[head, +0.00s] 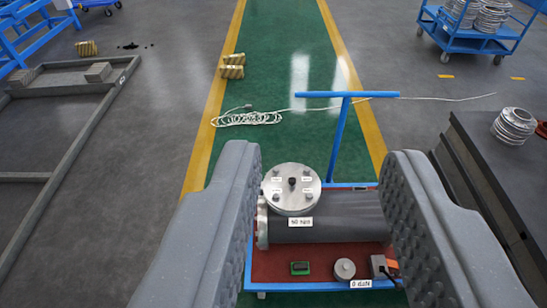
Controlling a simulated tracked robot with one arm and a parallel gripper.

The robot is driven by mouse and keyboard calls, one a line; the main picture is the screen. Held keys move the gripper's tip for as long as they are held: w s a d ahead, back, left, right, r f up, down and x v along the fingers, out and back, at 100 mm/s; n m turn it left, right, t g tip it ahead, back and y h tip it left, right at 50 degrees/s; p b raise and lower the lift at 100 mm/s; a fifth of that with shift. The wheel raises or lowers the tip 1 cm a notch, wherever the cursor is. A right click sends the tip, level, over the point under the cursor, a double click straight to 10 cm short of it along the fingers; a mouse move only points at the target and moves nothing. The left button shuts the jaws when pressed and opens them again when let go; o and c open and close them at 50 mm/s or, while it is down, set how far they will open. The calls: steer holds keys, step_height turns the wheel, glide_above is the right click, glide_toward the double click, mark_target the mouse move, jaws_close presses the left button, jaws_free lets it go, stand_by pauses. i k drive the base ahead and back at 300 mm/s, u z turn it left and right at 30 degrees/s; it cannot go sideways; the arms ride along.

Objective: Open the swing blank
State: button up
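The flanged shell is a dark grey horizontal cylinder (330,228) with a steel end flange at its left, lying on a blue cart (252,272) with a red bed. On its top left sits a round steel blank (281,200), lying flat over the nozzle. It has a dark knob at its centre, several bolt heads and small white labels. A larger white tag is below it. My gripper (322,156) is open, with its two grey padded fingers wide apart at left and right. The blank shows between them, apart from both. The right finger hides the shell's right end.
A green block (300,268), a grey round part (344,268) and a small boxed device (384,266) are on the cart's front. The cart's blue T-handle (346,95) rises behind. A dark table (480,170) stands right; a cable coil (246,117) lies on the green lane.

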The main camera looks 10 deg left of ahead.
mark_target(293, 183)
steer(key=z, duration=0.25)
steer(key=i, duration=1.1)
steer(key=z, duration=0.6)
